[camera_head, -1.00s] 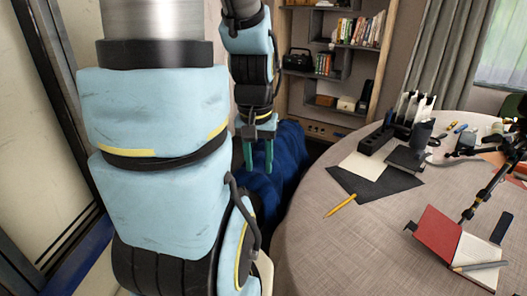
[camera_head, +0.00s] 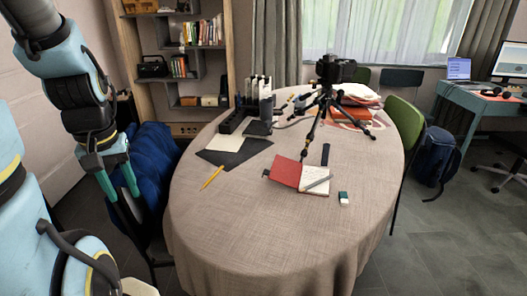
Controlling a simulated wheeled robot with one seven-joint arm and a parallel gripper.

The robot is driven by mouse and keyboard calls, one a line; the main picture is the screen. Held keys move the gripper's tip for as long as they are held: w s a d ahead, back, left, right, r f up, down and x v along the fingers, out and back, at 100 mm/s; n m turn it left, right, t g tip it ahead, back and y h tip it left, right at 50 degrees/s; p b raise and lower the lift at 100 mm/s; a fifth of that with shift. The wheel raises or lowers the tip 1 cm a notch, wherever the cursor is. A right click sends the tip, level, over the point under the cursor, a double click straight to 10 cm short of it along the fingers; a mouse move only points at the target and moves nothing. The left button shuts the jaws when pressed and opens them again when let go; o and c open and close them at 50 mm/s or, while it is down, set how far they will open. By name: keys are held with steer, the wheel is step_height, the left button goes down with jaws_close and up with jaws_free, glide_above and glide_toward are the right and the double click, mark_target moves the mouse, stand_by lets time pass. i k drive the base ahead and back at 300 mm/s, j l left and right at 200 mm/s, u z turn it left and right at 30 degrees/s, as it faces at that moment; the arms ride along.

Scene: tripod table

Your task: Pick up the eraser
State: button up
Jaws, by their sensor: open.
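The eraser (camera_head: 344,198) is a small block, dark green at one end and white at the other. It lies on the tablecloth of the round table (camera_head: 235,233), right of the open notebook (camera_head: 285,171). My gripper (camera_head: 121,194) is at the left, off the table and above the blue chair. Its two teal fingers point down, apart, with nothing visible between them. It is well away from the eraser.
A yellow pencil (camera_head: 212,177) and a dark sheet (camera_head: 234,152) lie left of the notebook. A black tripod with a camera (camera_head: 335,70) stands behind it. A blue chair (camera_head: 153,163) is at the table's left edge. The table's front is clear.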

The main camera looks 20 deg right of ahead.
mark_target(344, 197)
steer(key=k+l, duration=0.1)
steer(key=l, duration=0.3)
steer(key=k+l, duration=0.15)
steer(key=l, duration=0.2)
steer(key=k+l, duration=0.1)
steer(key=l, duration=0.3)
steer(key=k+l+u, duration=0.1)
steer(key=l, duration=0.3)
steer(key=k+l, duration=0.2)
steer(key=l, duration=0.15)
steer(key=k+l, duration=0.1)
steer(key=l, duration=0.3)
